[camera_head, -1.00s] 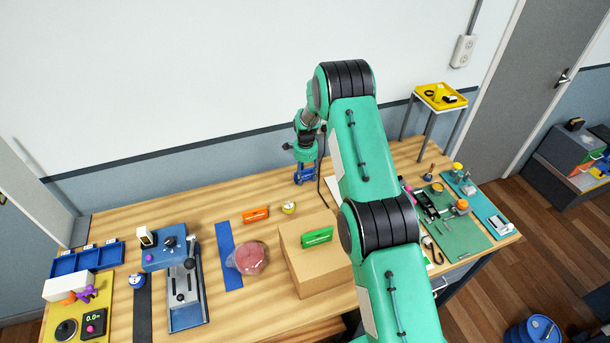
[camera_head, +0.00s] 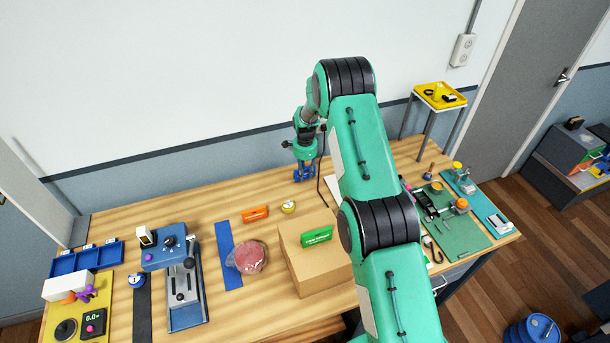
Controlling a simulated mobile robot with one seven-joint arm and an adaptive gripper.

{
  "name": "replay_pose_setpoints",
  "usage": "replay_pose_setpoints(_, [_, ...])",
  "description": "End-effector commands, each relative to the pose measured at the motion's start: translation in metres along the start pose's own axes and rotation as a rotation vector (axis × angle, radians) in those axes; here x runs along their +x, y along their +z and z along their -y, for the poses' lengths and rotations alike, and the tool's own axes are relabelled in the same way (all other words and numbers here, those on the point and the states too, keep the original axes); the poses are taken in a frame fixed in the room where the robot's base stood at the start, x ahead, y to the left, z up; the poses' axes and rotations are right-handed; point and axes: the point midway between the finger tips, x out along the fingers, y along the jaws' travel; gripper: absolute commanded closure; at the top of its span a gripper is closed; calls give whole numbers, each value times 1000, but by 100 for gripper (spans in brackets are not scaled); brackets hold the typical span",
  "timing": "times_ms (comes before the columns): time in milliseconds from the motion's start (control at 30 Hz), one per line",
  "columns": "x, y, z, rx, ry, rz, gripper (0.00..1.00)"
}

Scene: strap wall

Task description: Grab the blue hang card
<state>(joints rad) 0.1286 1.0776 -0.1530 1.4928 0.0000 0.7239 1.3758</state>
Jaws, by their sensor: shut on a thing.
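My gripper (camera_head: 304,168) is at the far edge of the wooden table, close to the wall, pointing down. A small blue piece at its fingertips appears to be the blue hang card (camera_head: 303,175). The fingers are shut on it. The fingers and the card are small and overlap, so the exact grip and whether the card touches the table cannot be told.
A dark cable hangs just right of my gripper.

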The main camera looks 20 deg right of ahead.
Motion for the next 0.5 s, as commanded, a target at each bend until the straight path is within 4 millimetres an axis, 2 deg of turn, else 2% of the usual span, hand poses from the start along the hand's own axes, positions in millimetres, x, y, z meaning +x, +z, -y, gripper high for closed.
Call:
replay_pose_setpoints(267, [-27,0,1,0,-3,-1,85])
replay_pose_setpoints(500, [-31,6,-31,0,1,0,86])
